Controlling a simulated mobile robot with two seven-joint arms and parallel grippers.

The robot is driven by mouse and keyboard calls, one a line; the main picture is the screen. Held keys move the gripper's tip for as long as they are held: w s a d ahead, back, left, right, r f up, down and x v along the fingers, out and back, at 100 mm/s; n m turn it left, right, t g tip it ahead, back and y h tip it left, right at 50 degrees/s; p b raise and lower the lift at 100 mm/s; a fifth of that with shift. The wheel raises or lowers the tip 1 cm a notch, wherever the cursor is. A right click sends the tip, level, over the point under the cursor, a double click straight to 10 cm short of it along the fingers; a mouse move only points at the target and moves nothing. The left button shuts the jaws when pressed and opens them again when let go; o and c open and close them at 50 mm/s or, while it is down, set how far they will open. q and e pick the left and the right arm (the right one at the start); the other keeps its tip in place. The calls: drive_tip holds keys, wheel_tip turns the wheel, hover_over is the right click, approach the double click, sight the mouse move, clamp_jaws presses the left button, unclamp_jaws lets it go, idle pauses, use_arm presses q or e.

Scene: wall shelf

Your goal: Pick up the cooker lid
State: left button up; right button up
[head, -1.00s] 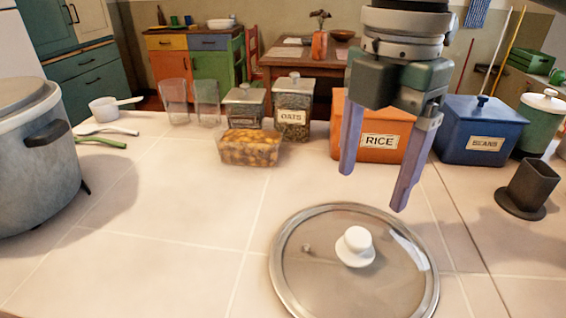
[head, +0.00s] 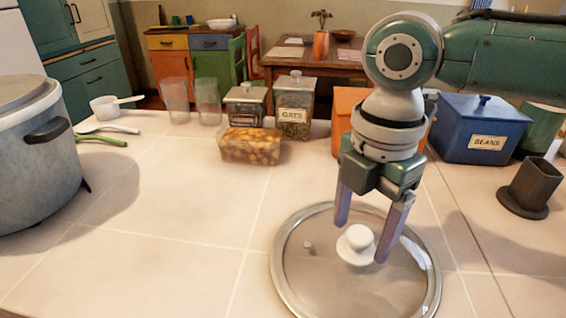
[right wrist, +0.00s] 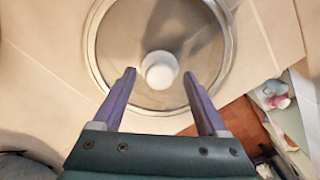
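The cooker lid (head: 300,275) is a round glass disc with a metal rim and a white knob (head: 357,243). It lies flat on the tiled counter at the lower middle of the head view. In the right wrist view the lid (right wrist: 190,35) and its white knob (right wrist: 159,70) show just beyond the fingertips. My right gripper (head: 362,243) is open above the lid, its two purple fingers around the knob's position in the head view. In the wrist view the knob shows between and ahead of the fingers (right wrist: 159,80), apart from both. My left gripper is not in view.
A grey cooker pot (head: 35,150) stands at the left. Behind the lid are a food container (head: 250,146), an oats jar (head: 294,108), an orange canister (head: 346,105) and a blue beans canister (head: 483,130). A dark holder (head: 528,188) stands at right. The counter left of the lid is clear.

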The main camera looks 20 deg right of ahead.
clamp_jaws()
idle(0.4)
drive_tip(key=shift+r, duration=0.1)
idle(0.7)
